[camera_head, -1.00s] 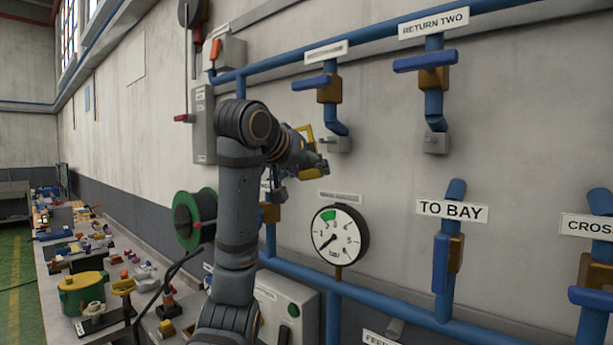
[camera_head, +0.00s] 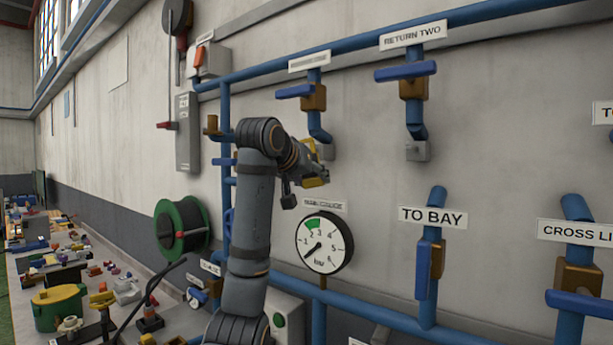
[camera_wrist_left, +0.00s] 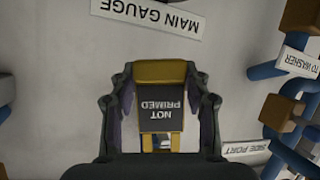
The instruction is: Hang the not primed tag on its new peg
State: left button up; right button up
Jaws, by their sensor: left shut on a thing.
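The not primed tag (camera_wrist_left: 161,112) has a yellow frame and a dark panel with white lettering, upside down in the left wrist view. My left gripper (camera_wrist_left: 160,85) is shut on it, with one finger at each side. In the head view, my left gripper (camera_head: 318,178) is in front of the wall, above the pressure gauge (camera_head: 324,243). The yellow of the tag (camera_head: 311,150) shows beside it, partly hidden by the gripper. I cannot make out a peg for the tag in either view. My right gripper is not in view.
Blue pipes with valves and white labels cover the wall, including TO BAY (camera_head: 438,217) and RETURN TWO (camera_head: 413,34). The MAIN GAUGE label (camera_wrist_left: 147,17) is ahead in the wrist view. A green reel (camera_head: 183,229) and a cluttered bench (camera_head: 85,241) are at the left.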

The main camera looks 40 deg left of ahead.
pick_arm(q)
jog(key=shift+w+a, duration=0.1)
jog(key=shift+w, duration=0.6)
jog(key=shift+w+a+f, duration=0.1)
jog(key=shift+w+f, duration=0.4)
jog(key=shift+w, duration=0.15)
jog(key=o, duration=1)
